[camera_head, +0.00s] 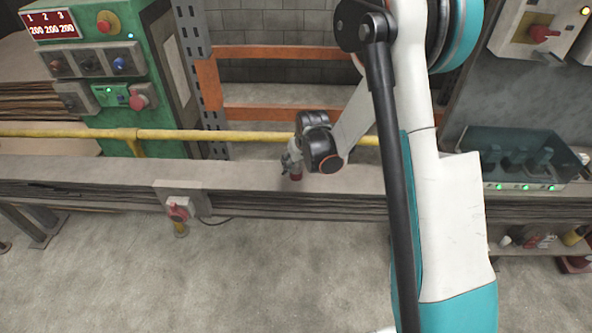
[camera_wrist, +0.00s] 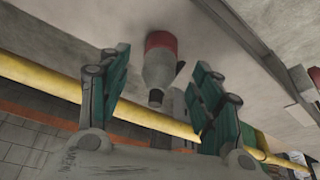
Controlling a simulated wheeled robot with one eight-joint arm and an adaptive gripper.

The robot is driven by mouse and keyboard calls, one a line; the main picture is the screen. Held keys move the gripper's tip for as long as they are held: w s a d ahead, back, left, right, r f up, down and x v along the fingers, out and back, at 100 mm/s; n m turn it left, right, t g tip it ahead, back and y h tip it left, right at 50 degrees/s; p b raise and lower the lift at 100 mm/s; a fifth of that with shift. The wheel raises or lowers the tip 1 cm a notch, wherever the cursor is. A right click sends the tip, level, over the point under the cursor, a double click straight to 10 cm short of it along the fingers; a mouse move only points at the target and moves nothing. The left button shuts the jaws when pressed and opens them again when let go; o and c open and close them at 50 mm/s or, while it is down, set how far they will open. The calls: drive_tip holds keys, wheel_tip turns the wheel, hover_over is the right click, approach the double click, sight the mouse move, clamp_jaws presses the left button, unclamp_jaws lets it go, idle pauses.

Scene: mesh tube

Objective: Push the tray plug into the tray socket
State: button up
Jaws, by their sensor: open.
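The tray plug, red at one end with a grey tapered body, stands on the long grey ledge in the wrist view (camera_wrist: 160,68). Its red end is away from my gripper and its grey end points towards it. In the head view a small red part of the plug (camera_head: 297,177) shows under my gripper (camera_head: 291,166). In the wrist view my gripper (camera_wrist: 161,72) is open, its green-padded fingers on either side of the plug with gaps showing. The tray socket (camera_head: 178,208), a grey box with a red fitting, is on the ledge's front, left of my gripper.
A yellow pipe (camera_head: 240,135) runs along behind the ledge (camera_head: 120,171). A green control cabinet (camera_head: 95,75) stands behind at the left. A transparent case (camera_head: 525,158) with green lights stands at the right. A dark cable lies near the socket. The floor in front is clear.

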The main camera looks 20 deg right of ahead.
sight(297, 166)
drive_tip(key=b+x, duration=0.3)
drive_tip(key=x, duration=0.2)
drive_tip(key=shift+w+f, duration=0.1)
drive_tip(key=shift+w, duration=0.1)
drive_tip(key=shift+c, duration=0.4)
drive_tip(key=c, duration=1)
